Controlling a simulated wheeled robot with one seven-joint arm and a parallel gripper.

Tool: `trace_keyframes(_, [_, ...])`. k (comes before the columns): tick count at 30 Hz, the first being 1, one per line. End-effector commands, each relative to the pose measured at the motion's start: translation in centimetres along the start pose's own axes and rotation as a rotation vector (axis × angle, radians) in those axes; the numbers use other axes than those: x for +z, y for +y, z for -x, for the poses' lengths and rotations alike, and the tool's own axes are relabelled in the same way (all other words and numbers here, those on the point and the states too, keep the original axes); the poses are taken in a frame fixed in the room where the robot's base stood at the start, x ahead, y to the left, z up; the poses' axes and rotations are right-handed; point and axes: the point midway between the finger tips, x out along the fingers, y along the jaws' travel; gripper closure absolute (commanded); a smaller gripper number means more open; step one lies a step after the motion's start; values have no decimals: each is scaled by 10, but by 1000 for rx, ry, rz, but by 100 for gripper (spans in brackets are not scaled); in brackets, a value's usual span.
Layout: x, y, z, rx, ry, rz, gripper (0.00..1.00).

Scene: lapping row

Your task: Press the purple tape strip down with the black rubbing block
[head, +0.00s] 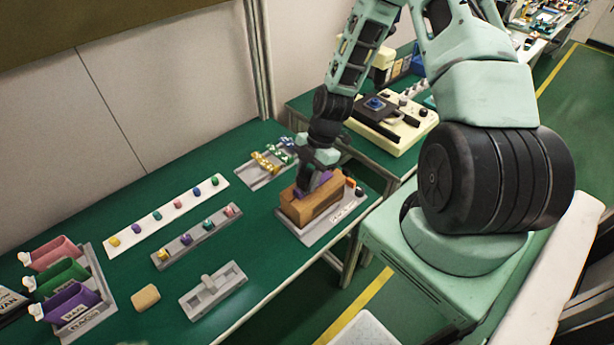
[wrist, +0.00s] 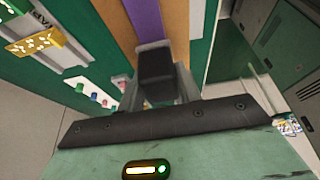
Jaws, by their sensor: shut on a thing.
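The purple tape strip (head: 323,181) lies along the top of a brown wooden block (head: 322,204). In the wrist view the purple tape strip (wrist: 146,20) runs between two bands of brown wood. My gripper (head: 306,182) is over the near-left end of the wood. In the wrist view the grey fingers of my gripper (wrist: 158,85) are shut on the black rubbing block (wrist: 155,62). The black block is in line with the strip and hides part of it. I cannot tell whether the block touches the tape.
The wood sits on a grey labelled base (head: 338,216). To the left are a white strip (head: 165,215) and a grey rail (head: 197,237) with coloured pegs, a grey fixture (head: 213,291), a tan block (head: 145,297) and coloured bins (head: 68,300). A cream machine (head: 393,125) stands behind.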

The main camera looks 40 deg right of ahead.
Motion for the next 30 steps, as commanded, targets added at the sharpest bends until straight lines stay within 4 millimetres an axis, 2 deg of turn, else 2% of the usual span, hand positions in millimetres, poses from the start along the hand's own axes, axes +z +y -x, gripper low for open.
trace_keyframes(30, [3,0,-8,0,0,1,84])
